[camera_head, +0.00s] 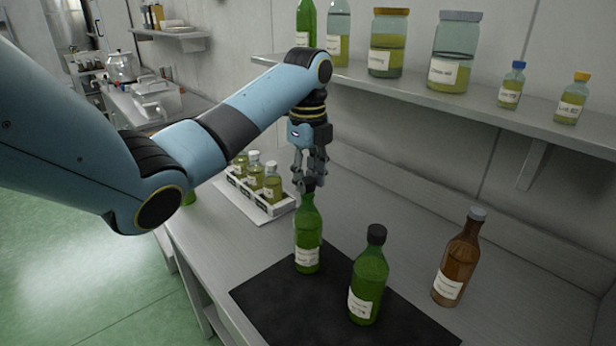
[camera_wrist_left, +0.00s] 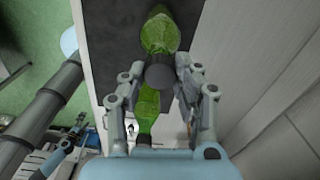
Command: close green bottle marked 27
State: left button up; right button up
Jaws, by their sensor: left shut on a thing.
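A green bottle (camera_head: 308,240) with a white label stands upright at the far edge of the black mat. My left gripper (camera_head: 310,180) points down over it, shut on a black cap (camera_head: 309,185) at the top of its neck. In the left wrist view the dark round cap (camera_wrist_left: 160,76) shows between the fingers. I cannot tell whether the cap is seated. A second green bottle (camera_head: 368,285), with a black cap on, stands upright nearer on the mat. The label numbers are too small to read. My right gripper is not in view.
The black mat (camera_head: 270,308) lies on the grey bench. A brown bottle (camera_head: 460,258) stands to the right. A white tray (camera_head: 250,203) of small bottles is behind left. A shelf (camera_head: 420,95) with jars and bottles hangs above. The bench's back right is clear.

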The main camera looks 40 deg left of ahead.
pick_arm(q)
jog(key=shift+f, duration=0.5)
dwell(1.0)
jog(key=o, duration=0.8)
jog(key=shift+c, duration=1.2)
